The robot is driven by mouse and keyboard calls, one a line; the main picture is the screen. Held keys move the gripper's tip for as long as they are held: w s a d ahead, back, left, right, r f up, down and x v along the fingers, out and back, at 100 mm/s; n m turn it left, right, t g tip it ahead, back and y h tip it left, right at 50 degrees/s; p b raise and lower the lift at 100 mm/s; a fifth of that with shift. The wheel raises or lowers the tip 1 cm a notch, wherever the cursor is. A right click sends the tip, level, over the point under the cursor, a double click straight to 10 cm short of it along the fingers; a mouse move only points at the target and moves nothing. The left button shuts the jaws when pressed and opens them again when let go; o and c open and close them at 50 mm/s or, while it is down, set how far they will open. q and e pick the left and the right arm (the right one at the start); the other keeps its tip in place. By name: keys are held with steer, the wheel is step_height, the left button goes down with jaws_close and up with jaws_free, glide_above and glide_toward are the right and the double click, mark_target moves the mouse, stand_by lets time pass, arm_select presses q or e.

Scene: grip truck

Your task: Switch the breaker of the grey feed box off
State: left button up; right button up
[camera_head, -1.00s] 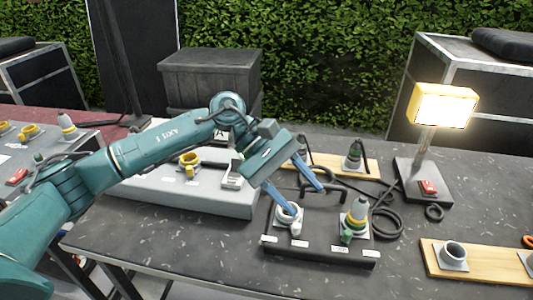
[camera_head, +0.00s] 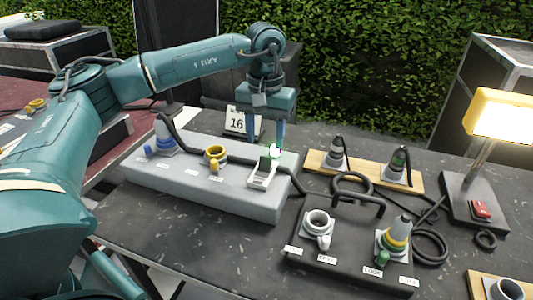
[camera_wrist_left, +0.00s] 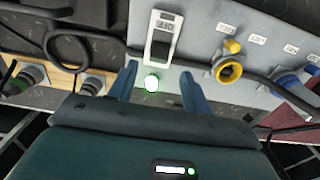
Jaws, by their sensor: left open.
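The grey feed box (camera_head: 205,188) lies on the table, left of centre in the head view. I cannot tell the lever's position. My left gripper (camera_head: 265,143) points down just behind the breaker, open and empty. It also shows in the wrist view (camera_wrist_left: 158,72). My right gripper is not in view.
A blue plug (camera_head: 163,138) and a yellow socket (camera_head: 214,156) are on the feed box. A black box (camera_head: 345,250) with a plug and cable stands to the right. A lit lamp (camera_head: 505,115) is at the far right. A number card (camera_head: 237,122) stands behind.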

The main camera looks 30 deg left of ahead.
mark_target(265, 157)
arm_select(q)
step_height(265, 157, down, 6)
steer(key=shift+r, duration=0.1)
steer(key=shift+c, duration=0.3)
steer(key=c, duration=0.9)
